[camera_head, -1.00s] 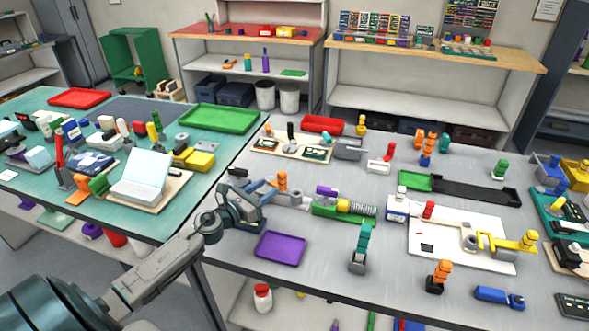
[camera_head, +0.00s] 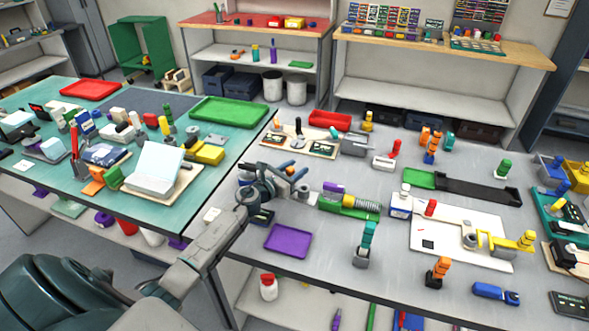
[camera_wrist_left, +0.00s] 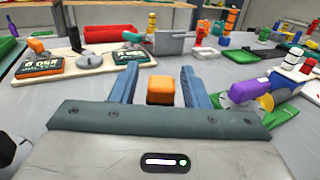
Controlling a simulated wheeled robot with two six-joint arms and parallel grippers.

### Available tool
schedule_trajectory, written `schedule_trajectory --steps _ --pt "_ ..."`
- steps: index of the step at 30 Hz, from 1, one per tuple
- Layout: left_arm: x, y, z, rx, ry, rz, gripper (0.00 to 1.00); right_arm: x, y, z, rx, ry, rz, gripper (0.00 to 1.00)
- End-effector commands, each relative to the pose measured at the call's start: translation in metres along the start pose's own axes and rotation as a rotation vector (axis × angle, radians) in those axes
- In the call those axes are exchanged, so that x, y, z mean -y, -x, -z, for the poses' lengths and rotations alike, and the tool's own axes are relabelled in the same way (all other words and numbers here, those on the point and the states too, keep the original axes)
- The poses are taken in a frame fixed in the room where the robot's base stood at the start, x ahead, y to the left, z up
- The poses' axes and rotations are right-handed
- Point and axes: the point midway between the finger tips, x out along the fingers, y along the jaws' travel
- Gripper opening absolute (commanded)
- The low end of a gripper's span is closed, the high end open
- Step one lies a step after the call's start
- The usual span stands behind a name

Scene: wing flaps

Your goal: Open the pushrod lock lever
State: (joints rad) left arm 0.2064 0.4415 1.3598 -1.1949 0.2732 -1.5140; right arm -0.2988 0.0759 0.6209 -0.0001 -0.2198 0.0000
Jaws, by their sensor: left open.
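My left gripper (camera_head: 292,169) is open over the grey table, its blue fingers on either side of an orange-topped handle. In the left wrist view, the orange block (camera_wrist_left: 160,90) shows between the open fingertips (camera_wrist_left: 158,78), with gaps at its sides. Next to it, a green mount (camera_head: 345,208) carries a coil spring (camera_head: 362,204) and a purple lever (camera_head: 333,187). The purple lever also shows at right in the left wrist view (camera_wrist_left: 249,91). No label shows which part is the pushrod lock lever. The orange block's base is hidden behind my gripper. My right gripper is out of view.
A purple tray (camera_head: 288,241) lies at the front edge. A board with switches (camera_head: 300,143) and a grey box (camera_head: 355,145) stand behind the gripper. A teal-topped stand (camera_head: 368,235) and a white board (camera_head: 455,250) with a yellow crank are to the right.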

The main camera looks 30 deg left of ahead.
Motion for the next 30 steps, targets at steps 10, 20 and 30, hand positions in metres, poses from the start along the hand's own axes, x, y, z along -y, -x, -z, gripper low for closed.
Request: schedule_trajectory --steps 10,20,30 --pt "0.000 0.000 0.000 0.000 0.001 0.000 0.00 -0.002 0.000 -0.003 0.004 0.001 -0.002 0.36" --pt "0.000 0.002 0.002 0.001 0.001 0.026 0.00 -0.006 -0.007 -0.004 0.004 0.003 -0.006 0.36" --pt "0.001 0.012 0.007 0.001 -0.004 0.192 0.00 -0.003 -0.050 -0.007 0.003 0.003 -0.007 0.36"
